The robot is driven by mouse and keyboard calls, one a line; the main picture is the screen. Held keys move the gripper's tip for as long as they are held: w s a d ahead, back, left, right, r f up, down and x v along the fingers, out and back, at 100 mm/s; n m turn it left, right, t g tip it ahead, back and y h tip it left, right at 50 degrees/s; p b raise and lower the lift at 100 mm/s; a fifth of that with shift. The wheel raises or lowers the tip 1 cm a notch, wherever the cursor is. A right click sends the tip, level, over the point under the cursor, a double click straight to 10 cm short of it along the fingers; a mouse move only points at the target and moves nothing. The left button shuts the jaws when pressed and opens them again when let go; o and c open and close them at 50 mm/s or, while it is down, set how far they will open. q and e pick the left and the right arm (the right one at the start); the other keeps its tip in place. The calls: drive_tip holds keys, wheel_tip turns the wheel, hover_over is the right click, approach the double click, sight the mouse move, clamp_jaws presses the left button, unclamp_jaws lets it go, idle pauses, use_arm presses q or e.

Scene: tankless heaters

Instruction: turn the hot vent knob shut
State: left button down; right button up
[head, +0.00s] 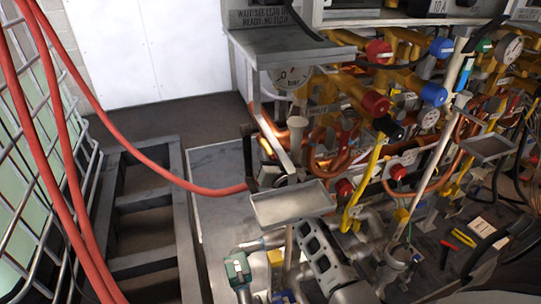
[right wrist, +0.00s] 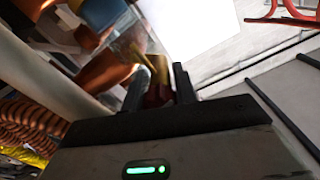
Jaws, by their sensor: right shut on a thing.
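My right gripper (right wrist: 158,88) shows in the right wrist view with its two dark fingers pointing up the picture. It is shut on a dark red knob (right wrist: 157,97), which sits between the fingers. A brass-coloured stem or lever (right wrist: 160,69) rises behind the knob. In the head view my right gripper (head: 271,153) is at the left end of the pipework, near a glowing copper pipe. The knob cannot be made out there. Its label is not readable, and whether the valve is open or shut cannot be told. My left gripper is not in view.
Pipework with red knobs (head: 375,103), blue knobs (head: 434,94) and gauges (head: 293,77) crowds the right. A red hose (head: 150,152) crosses from the left. A wire rack (head: 40,150) stands at far left. Dark floor is open near the white doors (head: 135,50).

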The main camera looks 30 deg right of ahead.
drive_tip(key=m, duration=0.5)
drive_tip(key=shift+m, duration=0.3)
drive_tip(key=m, duration=0.9)
drive_tip(key=shift+a+r, duration=0.1)
drive_tip(key=m, duration=0.4)
drive_tip(key=shift+r+m+b, duration=0.1)
drive_tip(key=shift+m+b, duration=0.2)
drive_tip(key=shift+m, duration=0.1)
drive_tip(key=o, duration=0.7)
